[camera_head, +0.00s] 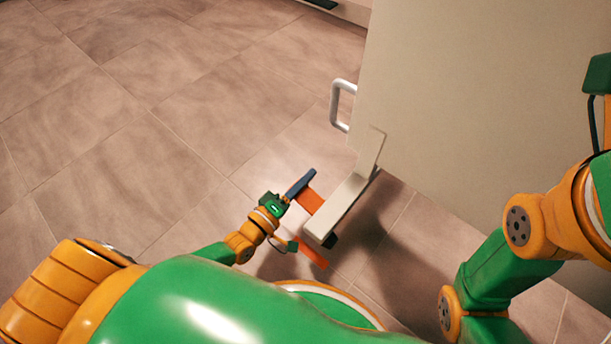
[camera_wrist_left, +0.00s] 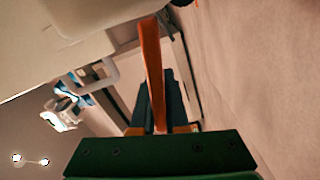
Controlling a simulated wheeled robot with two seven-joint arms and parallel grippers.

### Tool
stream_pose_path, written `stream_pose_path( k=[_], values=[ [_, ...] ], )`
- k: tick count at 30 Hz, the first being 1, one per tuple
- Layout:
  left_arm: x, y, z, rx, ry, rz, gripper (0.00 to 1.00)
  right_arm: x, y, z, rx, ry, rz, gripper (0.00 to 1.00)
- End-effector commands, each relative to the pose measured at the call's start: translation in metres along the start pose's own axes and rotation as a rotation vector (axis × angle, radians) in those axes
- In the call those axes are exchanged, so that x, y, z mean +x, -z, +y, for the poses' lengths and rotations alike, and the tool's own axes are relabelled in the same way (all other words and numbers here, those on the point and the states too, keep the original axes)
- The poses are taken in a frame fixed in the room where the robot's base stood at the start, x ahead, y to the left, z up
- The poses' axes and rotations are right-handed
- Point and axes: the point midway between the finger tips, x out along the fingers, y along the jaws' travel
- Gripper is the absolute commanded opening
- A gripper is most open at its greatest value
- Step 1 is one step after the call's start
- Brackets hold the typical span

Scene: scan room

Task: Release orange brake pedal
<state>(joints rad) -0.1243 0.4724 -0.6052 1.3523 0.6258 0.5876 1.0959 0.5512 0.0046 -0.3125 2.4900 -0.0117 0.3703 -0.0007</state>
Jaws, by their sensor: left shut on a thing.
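An orange brake pedal (camera_head: 310,201) sticks out from the end of the off-white base (camera_head: 343,205) of a large pale unit. My left gripper (camera_head: 302,184) has its dark fingers at this pedal. In the left wrist view the orange pedal (camera_wrist_left: 152,62) runs up between the dark fingers of the gripper (camera_wrist_left: 160,100), which is shut on it. The pedal's far end is partly hidden by the fingers. A second orange pedal (camera_head: 314,256) shows lower down near the floor, apart from the fingers. My right gripper is out of view; only right arm links show.
The pale unit's tall side panel (camera_head: 470,100) fills the upper right, with a white handle (camera_head: 334,104) on its left edge. The tiled floor (camera_head: 150,110) is clear to the left. My right arm is close to the panel.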

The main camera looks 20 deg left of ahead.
Motion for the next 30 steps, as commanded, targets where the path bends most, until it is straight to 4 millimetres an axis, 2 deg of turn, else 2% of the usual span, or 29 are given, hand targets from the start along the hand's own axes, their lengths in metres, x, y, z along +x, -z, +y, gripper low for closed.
stream_pose_path(
  k=[10,11,12,14,23,26,30],
  values=[
    [0.001,0.0,0.001,0.004,-0.003,0.0,0.0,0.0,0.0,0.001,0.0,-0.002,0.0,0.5],
    [0.001,0.0,0.001,0.004,-0.003,0.0,0.18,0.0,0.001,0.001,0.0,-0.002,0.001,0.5],
    [0.001,0.0,0.001,0.004,-0.003,0.0,0.28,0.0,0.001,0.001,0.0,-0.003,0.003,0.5],
    [0.001,0.0,0.001,0.004,-0.002,0.0,0.42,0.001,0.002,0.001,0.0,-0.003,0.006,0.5],
    [-0.002,0.0,0.001,0.003,0.0,-0.001,0.42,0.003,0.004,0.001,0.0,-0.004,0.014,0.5],
    [-0.017,0.0,0.003,0.002,0.003,-0.002,0.42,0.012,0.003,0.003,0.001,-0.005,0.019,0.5],
    [-0.048,0.0,0.004,0.003,0.003,-0.003,0.42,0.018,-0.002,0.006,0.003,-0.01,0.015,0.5]
  ],
)
